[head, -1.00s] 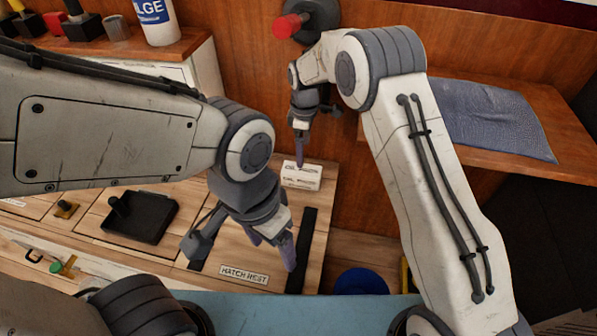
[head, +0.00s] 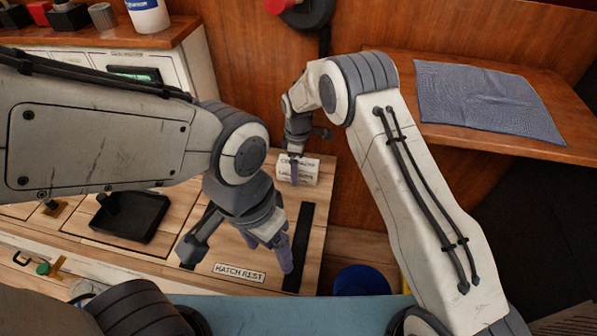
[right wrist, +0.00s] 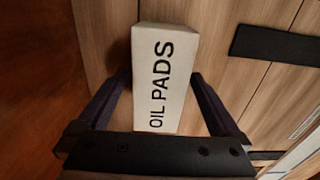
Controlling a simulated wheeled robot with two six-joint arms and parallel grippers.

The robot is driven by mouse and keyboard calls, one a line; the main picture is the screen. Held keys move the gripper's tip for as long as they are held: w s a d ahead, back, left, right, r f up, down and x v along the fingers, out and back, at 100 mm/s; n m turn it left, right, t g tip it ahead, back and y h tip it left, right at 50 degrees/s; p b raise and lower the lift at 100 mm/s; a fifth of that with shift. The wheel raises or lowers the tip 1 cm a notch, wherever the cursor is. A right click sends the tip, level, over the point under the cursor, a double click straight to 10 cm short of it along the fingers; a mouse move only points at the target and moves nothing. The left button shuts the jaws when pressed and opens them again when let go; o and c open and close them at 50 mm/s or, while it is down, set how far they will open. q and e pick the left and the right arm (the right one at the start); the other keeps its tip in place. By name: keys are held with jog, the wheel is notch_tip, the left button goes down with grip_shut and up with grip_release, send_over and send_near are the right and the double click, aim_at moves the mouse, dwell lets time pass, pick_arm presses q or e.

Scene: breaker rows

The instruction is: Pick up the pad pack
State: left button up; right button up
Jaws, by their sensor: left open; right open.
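The pad pack (head: 309,172) is a white box on the wooden counter top, near its back right corner, partly hidden by my right gripper in the head view. In the right wrist view the pad pack (right wrist: 164,75) reads "OIL PADS" and lies between the two dark fingers. My right gripper (right wrist: 157,105) is open, with a finger on each side of the box; I cannot tell whether they touch it. In the head view my right gripper (head: 294,170) points down at the box. My left gripper (head: 236,247) is open and empty above the counter, near the "HATCH REST" label.
The "HATCH REST" label (head: 239,272) and a black strip (head: 299,248) are on the counter. A black tray (head: 130,216) sits at left. A blue cloth (head: 487,100) lies on a shelf at right. A blue round object (head: 361,281) is below the counter's right edge.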

jog(key=shift+r, duration=0.1)
jog(key=c, duration=1.5)
jog(key=shift+r, duration=0.15)
